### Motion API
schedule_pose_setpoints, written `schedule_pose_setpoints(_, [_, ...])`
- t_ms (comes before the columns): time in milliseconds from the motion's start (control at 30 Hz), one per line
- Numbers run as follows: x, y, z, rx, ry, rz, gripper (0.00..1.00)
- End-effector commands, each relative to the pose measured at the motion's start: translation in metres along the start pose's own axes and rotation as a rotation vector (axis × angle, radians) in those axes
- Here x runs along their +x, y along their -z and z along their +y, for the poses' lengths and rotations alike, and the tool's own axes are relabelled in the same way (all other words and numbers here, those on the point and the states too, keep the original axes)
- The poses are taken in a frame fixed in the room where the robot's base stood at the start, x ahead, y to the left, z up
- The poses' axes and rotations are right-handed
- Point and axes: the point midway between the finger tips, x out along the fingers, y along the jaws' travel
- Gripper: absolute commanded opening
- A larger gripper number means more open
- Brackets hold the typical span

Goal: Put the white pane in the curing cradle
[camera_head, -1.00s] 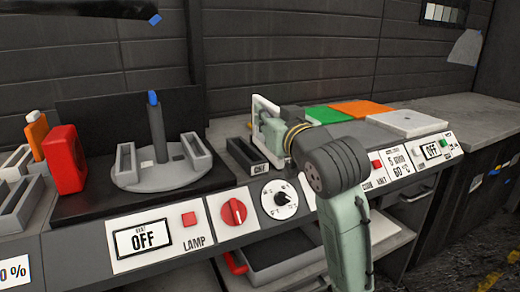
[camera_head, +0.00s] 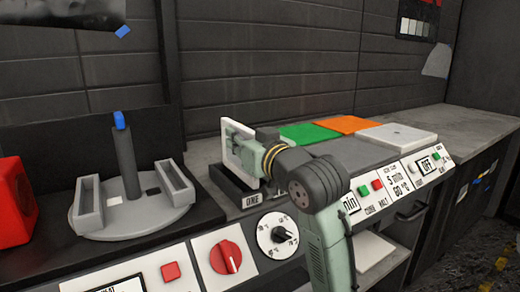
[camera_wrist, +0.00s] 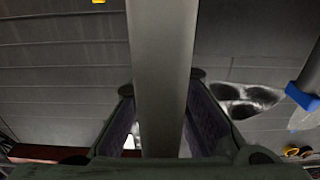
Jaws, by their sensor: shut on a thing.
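The white pane (camera_head: 231,150) stands upright in my gripper (camera_head: 240,140), seen at a slant in the head view. In the wrist view the pane's edge (camera_wrist: 162,70) is a broad grey strip between the two fingers, and my gripper (camera_wrist: 160,125) is shut on it. A dark slotted block (camera_head: 222,183) with a label that seems to read ONE lies right below the pane; it looks like the curing cradle. The pane's lower edge meets the block in the picture. I cannot tell whether it is in the slot or just above. My gripper hides part of the pane.
A grey round stand (camera_head: 133,208) with two slotted holders and a blue-tipped post is at the left, beside a red block (camera_head: 13,203). Green (camera_head: 312,134), orange (camera_head: 345,124) and white (camera_head: 398,136) panels lie at the right. A control panel runs along the front.

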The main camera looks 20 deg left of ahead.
Motion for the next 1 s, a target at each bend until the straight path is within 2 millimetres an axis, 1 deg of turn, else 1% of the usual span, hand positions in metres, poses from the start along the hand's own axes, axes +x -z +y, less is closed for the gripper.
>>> schedule_pose_setpoints(33, [0.005,0.001,0.014,0.004,-0.002,-0.002,0.00])
schedule_pose_setpoints(100, [0.011,-0.001,0.029,0.004,-0.002,-0.001,0.00])
schedule_pose_setpoints(200, [0.018,-0.003,0.047,0.002,-0.002,0.000,0.00])
schedule_pose_setpoints(433, [0.025,-0.005,0.065,0.000,0.000,0.001,0.00])
schedule_pose_setpoints(500, [0.029,-0.006,0.075,0.002,-0.001,0.001,0.00])
schedule_pose_setpoints(600, [0.028,-0.026,0.073,0.002,0.000,0.000,0.00])
schedule_pose_setpoints(700, [0.028,-0.037,0.073,0.001,-0.001,0.002,0.00])
schedule_pose_setpoints(800, [0.028,-0.041,0.073,-0.001,0.000,0.003,0.00])
schedule_pose_setpoints(1000, [0.028,-0.041,0.072,-0.002,0.000,0.003,0.00])
